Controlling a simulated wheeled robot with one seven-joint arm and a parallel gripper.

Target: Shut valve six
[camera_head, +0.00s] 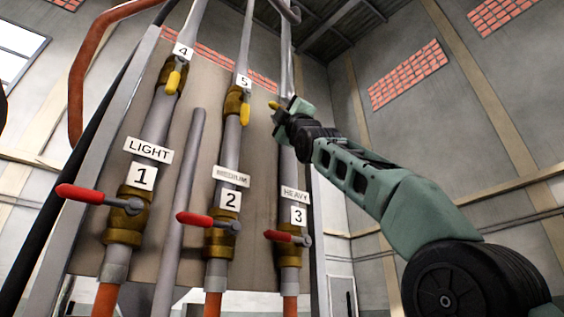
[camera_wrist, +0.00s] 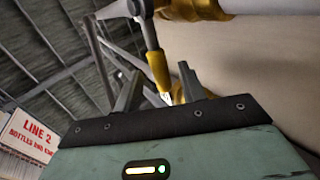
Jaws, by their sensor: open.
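Valve six's number tag is not visible. On the third pipe, above the HEAVY label (camera_head: 296,194), a yellow handle end (camera_head: 274,105) sticks out to the left beside my gripper (camera_head: 286,112). My gripper and wrist hide the valve body there in the head view. In the wrist view, a yellow-sleeved lever (camera_wrist: 158,70) on a grey stem hangs from a brass valve (camera_wrist: 195,9). Its tip lies between the open fingers of my gripper (camera_wrist: 160,85). I cannot tell whether the fingers touch it.
Valve four's yellow handle (camera_head: 173,81) and valve five's yellow handle (camera_head: 245,112) point down along their pipes. Red handles of valve one (camera_head: 80,194), valve two (camera_head: 194,219) and valve three (camera_head: 277,236) point left across theirs. The panel (camera_head: 270,150) stands close behind the pipes. Open room lies to the right.

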